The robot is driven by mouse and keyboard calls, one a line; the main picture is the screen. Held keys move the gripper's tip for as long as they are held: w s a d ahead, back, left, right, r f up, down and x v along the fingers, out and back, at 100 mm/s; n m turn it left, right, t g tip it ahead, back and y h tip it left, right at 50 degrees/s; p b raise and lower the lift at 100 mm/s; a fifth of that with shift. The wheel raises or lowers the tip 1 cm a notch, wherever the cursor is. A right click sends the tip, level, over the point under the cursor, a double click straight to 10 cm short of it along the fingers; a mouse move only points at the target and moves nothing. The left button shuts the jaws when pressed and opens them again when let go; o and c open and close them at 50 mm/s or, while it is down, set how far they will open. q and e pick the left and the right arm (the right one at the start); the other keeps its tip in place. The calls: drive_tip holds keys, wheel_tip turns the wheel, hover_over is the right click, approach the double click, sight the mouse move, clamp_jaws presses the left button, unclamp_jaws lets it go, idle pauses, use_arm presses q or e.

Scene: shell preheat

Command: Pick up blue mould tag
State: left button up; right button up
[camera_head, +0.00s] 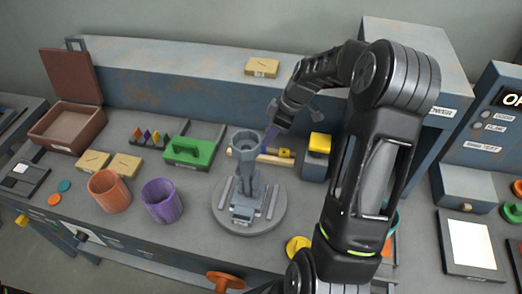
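My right arm comes in from the right, and its gripper (277,121) points down behind the grey funnel stand, small and partly turned away. A small blue-violet piece (270,138) shows right at its fingertips, above a pale wooden strip with a yellow cylinder. I cannot tell whether the fingers are closed on this piece or only beside it, nor whether it is the blue mould tag. A row of small pointed coloured pieces (155,136), one of them violet, stands at the back left. My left gripper is not in view.
The grey funnel stand (246,185) is on a round plate just in front of the gripper. A green block (189,151), a purple cup (161,201) and an orange cup (109,191) stand to the left. A yellow-topped block (319,143) is close on the right.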

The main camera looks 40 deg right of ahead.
drive_tip(key=shift+b+x, duration=0.5)
drive_tip(key=shift+x, duration=2.1)
drive_tip(key=shift+c, duration=0.4)
clamp_jaws()
